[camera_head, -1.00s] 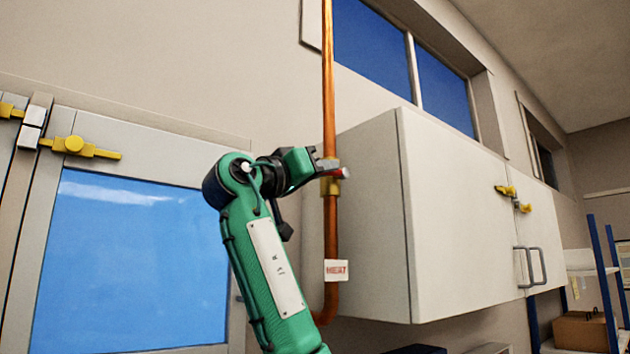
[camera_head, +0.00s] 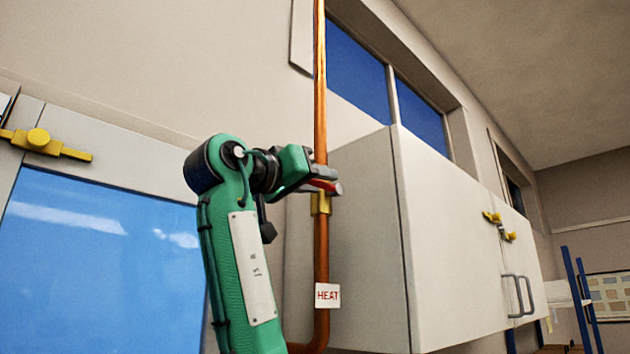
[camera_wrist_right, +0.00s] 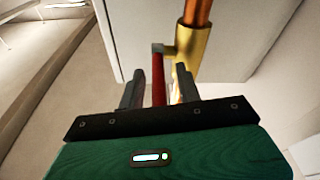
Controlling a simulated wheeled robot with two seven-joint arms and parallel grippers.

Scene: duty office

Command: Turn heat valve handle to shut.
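The heat valve is a brass body (camera_head: 320,204) on a vertical copper pipe (camera_head: 321,110), with a red handle (camera_head: 323,184). A white HEAT label (camera_head: 327,295) hangs lower on the pipe. My right gripper (camera_head: 329,180) is at the handle, just above the brass body. In the right wrist view, the red handle (camera_wrist_right: 159,85) lies between the two dark fingers of the gripper (camera_wrist_right: 160,80), with a visible gap on each side, so the gripper is open around it. The brass body (camera_wrist_right: 192,46) is just beyond the fingertips. My left gripper is out of view.
A white wall cabinet (camera_head: 460,235) stands close to the right of the pipe, with yellow latches (camera_head: 492,217) on its doors. A blue-paned window (camera_head: 100,260) with a yellow latch (camera_head: 40,140) is at left. Blue shelf posts (camera_head: 575,290) are at far right.

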